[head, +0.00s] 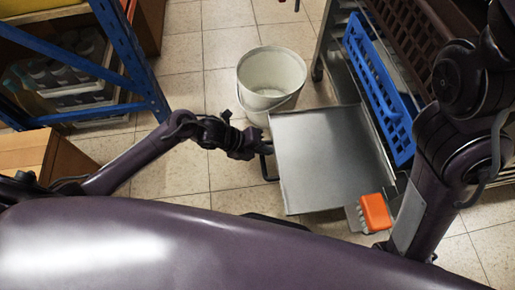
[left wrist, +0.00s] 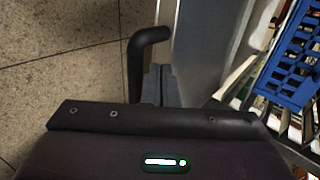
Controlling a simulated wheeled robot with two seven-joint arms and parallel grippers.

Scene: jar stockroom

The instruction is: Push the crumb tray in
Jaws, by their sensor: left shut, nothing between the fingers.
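The crumb tray (head: 325,160) is a flat grey metal sheet with a thin rim. It sticks out to the left from the lower part of a rack in the head view. A black bar handle (head: 265,166) is on its left edge. My left gripper (head: 266,149) is shut and empty at that left edge, beside the handle. In the left wrist view the shut fingers (left wrist: 160,84) are close to the black handle (left wrist: 147,48), with the tray's grey surface (left wrist: 207,45) to their right. I cannot tell whether they touch. My right gripper is out of view.
A white bucket (head: 270,80) stands on the tiled floor just behind the tray. A blue crate (head: 378,85) and a brown crate (head: 415,45) sit on the rack. An orange object (head: 375,212) is near the tray's front right corner. Blue shelving (head: 130,50) stands left.

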